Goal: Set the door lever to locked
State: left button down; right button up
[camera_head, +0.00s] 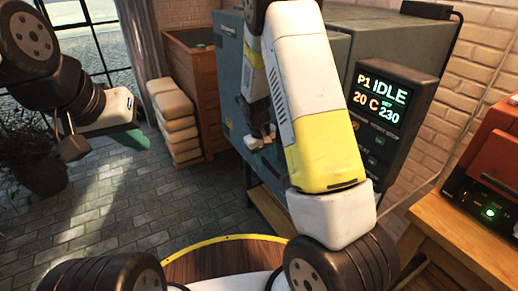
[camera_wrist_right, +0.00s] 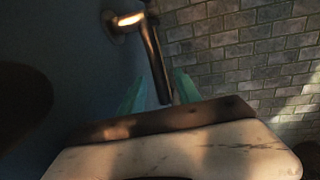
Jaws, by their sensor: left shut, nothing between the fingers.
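The door lever (camera_wrist_right: 152,62) is a bronze bar on a round mount in the right wrist view. It hangs down from the mount, slightly tilted, against a dark blue-grey surface. The teal fingers of my right gripper (camera_wrist_right: 160,92) stand apart on either side of its lower end, with a small gap visible at the left. In the head view my right gripper (camera_head: 262,141) is low in front of the grey oven (camera_head: 229,75), and my arm hides the lever there. My left gripper (camera_head: 127,139) is shut and empty over the floor at the left.
A control panel (camera_head: 381,103) on the oven reads P1 IDLE, 20 C, SET 230. A wooden cabinet (camera_head: 197,70) and stacked pale blocks (camera_head: 174,118) stand left of the oven. A red machine (camera_head: 490,150) sits on a wooden table at right. The tiled floor (camera_head: 120,205) is clear.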

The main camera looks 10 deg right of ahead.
grip_shut()
dwell(1.4)
